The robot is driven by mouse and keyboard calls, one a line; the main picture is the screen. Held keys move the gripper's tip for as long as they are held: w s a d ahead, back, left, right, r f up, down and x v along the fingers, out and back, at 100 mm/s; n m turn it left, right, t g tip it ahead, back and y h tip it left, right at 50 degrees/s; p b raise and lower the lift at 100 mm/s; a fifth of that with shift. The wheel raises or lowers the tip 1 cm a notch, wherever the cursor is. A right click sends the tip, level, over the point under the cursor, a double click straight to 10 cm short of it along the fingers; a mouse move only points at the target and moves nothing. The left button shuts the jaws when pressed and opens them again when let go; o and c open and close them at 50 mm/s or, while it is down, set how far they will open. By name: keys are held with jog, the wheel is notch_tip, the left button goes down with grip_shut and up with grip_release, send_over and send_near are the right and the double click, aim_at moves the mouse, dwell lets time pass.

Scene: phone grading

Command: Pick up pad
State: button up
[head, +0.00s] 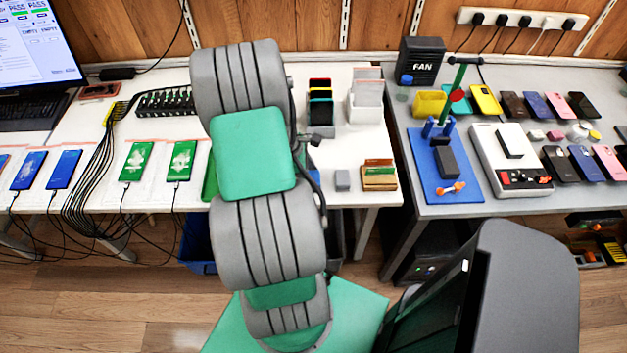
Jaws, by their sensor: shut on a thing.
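No thing is clearly marked as the pad. A small grey block (342,180) lies near the front edge of the white table, and I cannot tell whether it is the pad. Beside it on the right is a small brown and green stack (379,175). My grey and green arm stands across the middle of the head view and covers part of the white table. My gripper is hidden behind the arm, so I cannot see its fingers or what is between them.
Phones with green screens (182,160) and blue screens (64,169) lie cabled on the left. Coloured holders (320,100) and white trays (366,102) stand behind the grey block. The grey bench (405,110) holds a blue fixture (441,190), a white device (508,158) and several phones.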

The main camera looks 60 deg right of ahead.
aim_at(317, 177)
jog(key=shift+r, duration=0.1)
jog(key=shift+r, duration=0.25)
notch_tip(317, 177, up, 3)
jog(key=shift+w+f+b, duration=0.1)
jog(key=shift+f+b, duration=0.1)
jog(key=shift+b, duration=0.1)
jog(key=w+a+r, duration=0.7)
jog(key=a+r, duration=0.2)
jog(key=a, duration=0.3)
jog(key=shift+r+b, duration=0.3)
jog(key=shift+r, duration=0.05)
